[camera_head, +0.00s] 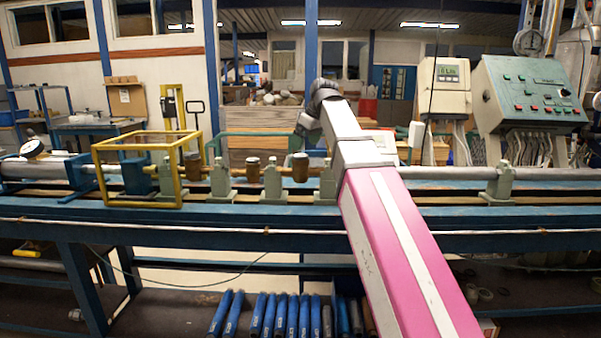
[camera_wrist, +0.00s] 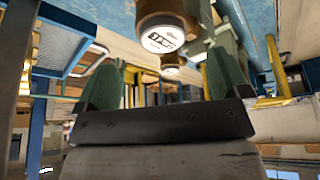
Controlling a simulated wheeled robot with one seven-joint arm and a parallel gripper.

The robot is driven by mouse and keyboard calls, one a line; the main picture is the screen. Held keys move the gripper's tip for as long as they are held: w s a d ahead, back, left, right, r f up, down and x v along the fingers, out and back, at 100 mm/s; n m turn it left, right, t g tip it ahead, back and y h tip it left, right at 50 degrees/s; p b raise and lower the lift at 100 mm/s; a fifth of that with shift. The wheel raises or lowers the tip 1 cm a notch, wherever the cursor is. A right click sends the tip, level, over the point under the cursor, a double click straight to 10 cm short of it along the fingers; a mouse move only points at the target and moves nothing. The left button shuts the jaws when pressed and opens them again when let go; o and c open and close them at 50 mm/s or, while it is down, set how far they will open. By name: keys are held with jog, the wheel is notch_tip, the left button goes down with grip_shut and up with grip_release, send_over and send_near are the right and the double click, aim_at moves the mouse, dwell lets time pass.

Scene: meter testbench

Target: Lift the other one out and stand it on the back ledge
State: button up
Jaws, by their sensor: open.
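Three brown cylindrical meters sit in the pipe line on the blue bench in the head view: a left one (camera_head: 193,165), a middle one (camera_head: 253,169) and a right one (camera_head: 300,167). The wrist view shows a brown meter with a white printed face (camera_wrist: 166,38) close by, and a second white face (camera_wrist: 172,62) farther off. My gripper (camera_wrist: 163,82) is open, its two green fingers apart with no meter held between them. In the head view my arm hides the fingers. I cannot tell which surface is the back ledge.
A yellow frame (camera_head: 139,139) stands around the left part of the line, near the left meter. Green-grey supports (camera_head: 272,184) hold the line. A green control panel (camera_head: 533,96) and a display box (camera_head: 444,88) stand at the back right. Blue cylinders (camera_head: 281,314) lie on the lower shelf.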

aim_at(300, 155)
jog(key=shift+s+x, duration=0.15)
jog(key=shift+x, duration=1.75)
jog(key=shift+s+x, duration=0.15)
jog(key=shift+x, duration=1.75)
jog(key=c, duration=1.5)
jog(key=shift+o, duration=0.2)
jog(key=shift+r, duration=0.1)
